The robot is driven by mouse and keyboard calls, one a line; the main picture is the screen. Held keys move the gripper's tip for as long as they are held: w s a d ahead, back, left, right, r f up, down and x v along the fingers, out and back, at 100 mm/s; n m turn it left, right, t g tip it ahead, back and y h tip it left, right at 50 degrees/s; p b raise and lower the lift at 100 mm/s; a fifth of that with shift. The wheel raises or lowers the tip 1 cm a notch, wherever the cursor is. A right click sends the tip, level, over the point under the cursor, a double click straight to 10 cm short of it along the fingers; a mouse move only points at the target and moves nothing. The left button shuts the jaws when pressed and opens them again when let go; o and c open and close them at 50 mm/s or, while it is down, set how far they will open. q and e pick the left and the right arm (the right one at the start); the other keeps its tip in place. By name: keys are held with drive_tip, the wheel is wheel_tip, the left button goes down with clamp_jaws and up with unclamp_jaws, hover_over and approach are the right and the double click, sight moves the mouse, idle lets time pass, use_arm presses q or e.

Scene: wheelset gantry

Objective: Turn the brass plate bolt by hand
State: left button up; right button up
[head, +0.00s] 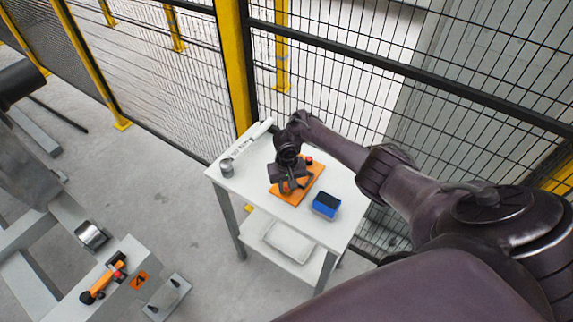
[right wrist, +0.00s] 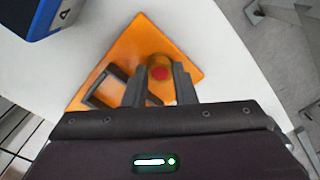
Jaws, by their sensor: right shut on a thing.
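The brass bolt (right wrist: 159,68) with a red mark on its top stands on an orange plate (right wrist: 185,55) in the right wrist view. My right gripper (right wrist: 158,84) has its two dark fingers on either side of the bolt and is shut on it. In the head view the orange plate (head: 290,199) lies on a white table, and my right gripper (head: 287,186) points down over it. The bolt is mostly hidden there by the gripper. My left gripper is not in view.
A blue box (head: 326,205) stands close to the plate on the white table (head: 255,202). A metal cup (head: 226,167) and a white tube-like thing (head: 254,136) are at the table's far side. Mesh fencing (head: 330,85) rises behind. An orange clamp-like tool (head: 105,278) is at lower left.

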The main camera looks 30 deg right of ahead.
sight(285, 188)
drive_tip(key=m, duration=0.6)
drive_tip(key=shift+w+d+r, duration=0.1)
drive_tip(key=shift+w+r, duration=0.2)
drive_tip(key=shift+m, duration=0.4)
drive_tip(key=o, duration=0.8)
drive_tip(key=shift+o, duration=0.9)
drive_tip(key=shift+s+f, duration=0.1)
drive_tip(key=shift+s, duration=0.15)
drive_tip(key=r, duration=0.6)
drive_tip(key=shift+w+a+r, duration=0.1)
drive_tip(key=shift+a+r, duration=0.1)
drive_tip(key=shift+a, duration=0.05)
drive_tip(key=shift+r, duration=0.5)
drive_tip(key=shift+d+r, duration=0.15)
